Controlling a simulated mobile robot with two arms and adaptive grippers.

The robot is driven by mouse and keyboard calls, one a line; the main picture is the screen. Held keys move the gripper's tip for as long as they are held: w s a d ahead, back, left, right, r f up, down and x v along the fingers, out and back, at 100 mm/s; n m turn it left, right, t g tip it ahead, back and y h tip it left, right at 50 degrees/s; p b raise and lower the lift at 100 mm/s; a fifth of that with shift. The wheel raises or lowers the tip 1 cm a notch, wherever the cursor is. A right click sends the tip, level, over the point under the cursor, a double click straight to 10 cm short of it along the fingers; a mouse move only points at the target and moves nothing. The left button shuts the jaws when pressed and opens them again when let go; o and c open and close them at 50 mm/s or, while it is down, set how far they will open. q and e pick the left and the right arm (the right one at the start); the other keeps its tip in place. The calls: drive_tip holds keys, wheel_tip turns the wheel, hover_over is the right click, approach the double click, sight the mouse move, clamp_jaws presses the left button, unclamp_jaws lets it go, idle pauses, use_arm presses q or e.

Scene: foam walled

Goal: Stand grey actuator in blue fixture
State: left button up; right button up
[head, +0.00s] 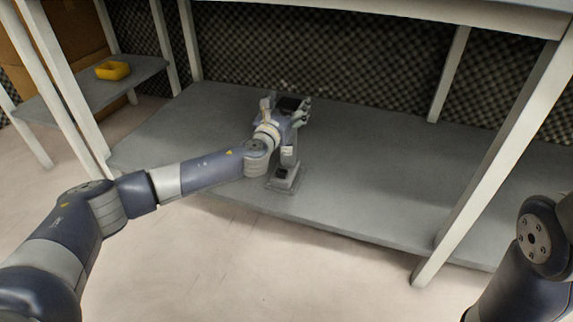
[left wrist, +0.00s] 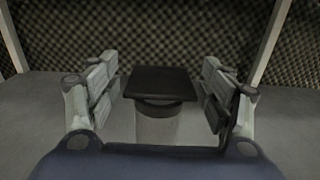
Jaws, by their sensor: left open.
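The grey actuator (left wrist: 158,126) shows in the left wrist view as an upright grey cylinder with a dark collar and a flat black square top. In the head view its black top (head: 289,104) shows between the fingers; the rest is mostly hidden by my gripper. My left gripper (head: 285,107) is open, with one finger on each side of the actuator. In the left wrist view the gripper (left wrist: 160,92) shows clear gaps on both sides, so the fingers look apart from it. I see no blue fixture. My right gripper is out of view.
A grey stepped piece (head: 284,180) with a dark inset stands near the front edge of the grey shelf (head: 385,190), below my wrist. White posts (head: 500,150) frame the shelf. A yellow open box (head: 113,70) sits on the left side shelf. The shelf's right part is clear.

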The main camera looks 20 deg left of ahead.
use_arm(q)
clamp_jaws()
drive_tip(key=shift+r, duration=0.15)
drive_tip(key=shift+r, duration=0.1)
idle(0.3)
